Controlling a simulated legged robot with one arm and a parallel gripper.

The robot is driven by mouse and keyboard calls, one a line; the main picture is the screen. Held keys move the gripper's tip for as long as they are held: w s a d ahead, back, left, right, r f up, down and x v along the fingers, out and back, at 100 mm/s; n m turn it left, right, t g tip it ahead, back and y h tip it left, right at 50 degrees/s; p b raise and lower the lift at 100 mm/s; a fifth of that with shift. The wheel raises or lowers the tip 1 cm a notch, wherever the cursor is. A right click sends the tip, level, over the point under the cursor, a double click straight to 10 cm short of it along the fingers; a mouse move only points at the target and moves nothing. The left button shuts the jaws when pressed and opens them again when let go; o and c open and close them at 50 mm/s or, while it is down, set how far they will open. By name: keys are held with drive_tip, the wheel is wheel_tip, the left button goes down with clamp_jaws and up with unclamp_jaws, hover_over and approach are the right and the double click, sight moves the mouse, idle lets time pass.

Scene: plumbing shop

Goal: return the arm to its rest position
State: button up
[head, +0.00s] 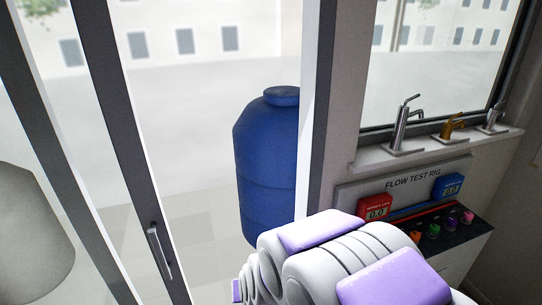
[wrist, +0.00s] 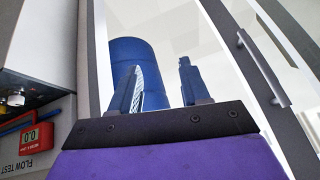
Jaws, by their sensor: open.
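My arm, white with purple pads, reaches out from the bottom of the head view toward the doorway. Its links hide my gripper there. In the wrist view my gripper (wrist: 162,76) shows two dark fingers standing apart, with nothing between them. Beyond the fingers is the blue tank (wrist: 127,54), which stands behind the glass and the door frame. I cannot tell the exact distance to it.
A sliding glass door with a handle (head: 159,250) is at left; the handle also shows in the wrist view (wrist: 262,66). The blue tank (head: 265,165) stands outside. The flow test rig (head: 400,184) is at right, below several taps on a sill (head: 370,153).

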drive_tip(key=s+d+r+g+h+b, duration=0.1)
drive_tip(key=s+d+r+g, duration=0.2)
drive_tip(key=s+d, duration=0.6)
drive_tip(key=s+d+r+m+g+h+b, duration=0.1)
drive_tip(key=s+d+r+g, duration=0.3)
drive_tip(key=s+d, duration=0.5)
drive_tip(key=s+r+b, duration=0.1)
drive_tip(key=s, duration=0.7)
drive_tip(key=shift+s+d+m+h, duration=0.15)
drive_tip(key=shift+s+m+h, duration=0.15)
drive_tip(key=shift+h, duration=0.1)
drive_tip(key=shift+d, duration=0.1)
